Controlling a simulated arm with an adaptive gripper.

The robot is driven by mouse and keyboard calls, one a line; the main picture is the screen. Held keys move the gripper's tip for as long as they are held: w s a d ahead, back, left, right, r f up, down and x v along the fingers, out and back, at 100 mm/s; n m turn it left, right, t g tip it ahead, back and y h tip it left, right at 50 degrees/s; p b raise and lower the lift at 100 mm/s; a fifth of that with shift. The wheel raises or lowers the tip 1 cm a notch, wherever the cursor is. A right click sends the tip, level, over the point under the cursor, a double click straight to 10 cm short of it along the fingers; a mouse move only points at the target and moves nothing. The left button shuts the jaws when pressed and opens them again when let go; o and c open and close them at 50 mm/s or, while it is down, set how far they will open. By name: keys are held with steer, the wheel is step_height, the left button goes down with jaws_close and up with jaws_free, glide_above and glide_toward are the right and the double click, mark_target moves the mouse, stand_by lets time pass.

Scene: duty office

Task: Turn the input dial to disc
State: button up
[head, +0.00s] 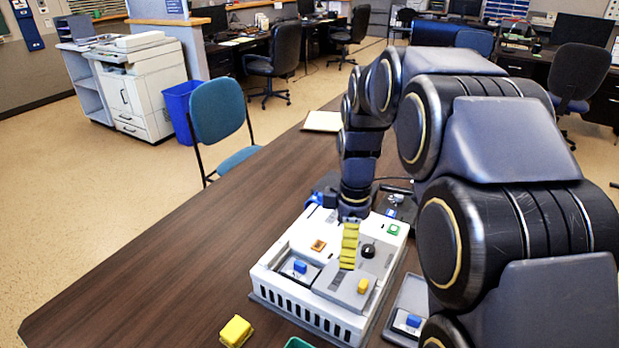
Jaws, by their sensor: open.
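A white box-shaped unit (285,262) with a slotted front stands on the brown table. A round black dial (368,250) sits on its top, to the right of a yellow ribbed strip (348,250). I cannot read any dial labels or tell which setting it points to. My gripper (352,213) is over the back part of the unit, behind and left of the dial as seen here. Its fingers are small and partly hidden; it is open, and I see nothing held. I cannot tell whether the ribbed strip belongs to the unit or to my gripper.
The unit also bears an orange button (318,245), a green button (393,229), a blue knob (300,266) and a yellow knob (363,286). A yellow block (236,331) lies in front. A grey tray (414,303) is at right. The table's left side (190,285) is clear.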

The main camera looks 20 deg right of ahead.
steer(key=w+d+f+n, duration=0.4)
steer(key=w, duration=0.2)
steer(key=n, duration=0.6)
glide_above(369, 248)
steer(key=shift+t, duration=0.4)
step_height(369, 248, down, 7)
steer(key=shift+a+r, duration=0.1)
steer(key=shift+r, duration=0.05)
step_height(369, 248, down, 8)
steer(key=shift+r, duration=0.1)
jaws_close()
